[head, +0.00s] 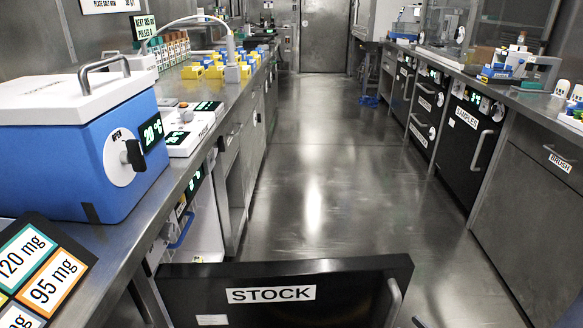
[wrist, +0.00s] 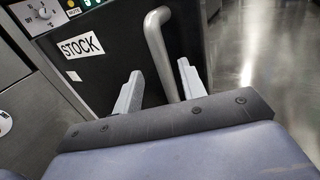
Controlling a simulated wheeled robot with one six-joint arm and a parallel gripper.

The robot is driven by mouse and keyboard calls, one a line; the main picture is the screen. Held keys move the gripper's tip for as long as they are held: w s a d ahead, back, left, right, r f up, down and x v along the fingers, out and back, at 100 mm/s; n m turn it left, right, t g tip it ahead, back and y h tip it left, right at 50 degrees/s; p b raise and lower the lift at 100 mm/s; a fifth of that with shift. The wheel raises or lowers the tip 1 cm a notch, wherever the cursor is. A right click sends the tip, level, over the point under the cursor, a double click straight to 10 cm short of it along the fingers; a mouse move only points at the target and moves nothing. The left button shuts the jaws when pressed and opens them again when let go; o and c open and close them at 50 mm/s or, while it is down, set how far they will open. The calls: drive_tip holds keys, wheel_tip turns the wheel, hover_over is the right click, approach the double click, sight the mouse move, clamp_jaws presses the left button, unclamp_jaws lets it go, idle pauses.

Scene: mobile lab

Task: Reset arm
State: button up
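My gripper (wrist: 160,67) is open in the wrist view, with one pale finger on each side of a grey bar handle (wrist: 158,35). The handle shows between the fingers, with a visible gap on each side; its depth relative to the fingertips is hard to tell. The handle is on a black door (wrist: 110,55) with a white STOCK label. In the head view the STOCK door (head: 345,280) stands swung open across the front of the aisle, its handle (head: 393,302) at its right edge. My gripper is not clearly visible there.
A blue box with a white lid (head: 75,150) stands on the left counter (head: 150,215), near weight cards (head: 55,275) and yellow bins (head: 215,70). A black SAMPLES cabinet (head: 465,145) is on the right. The aisle floor (head: 320,150) beyond the open door is clear.

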sight(396, 314)
drive_tip(key=shift+b+x, duration=0.6)
drive_tip(key=shift+x, duration=2.7)
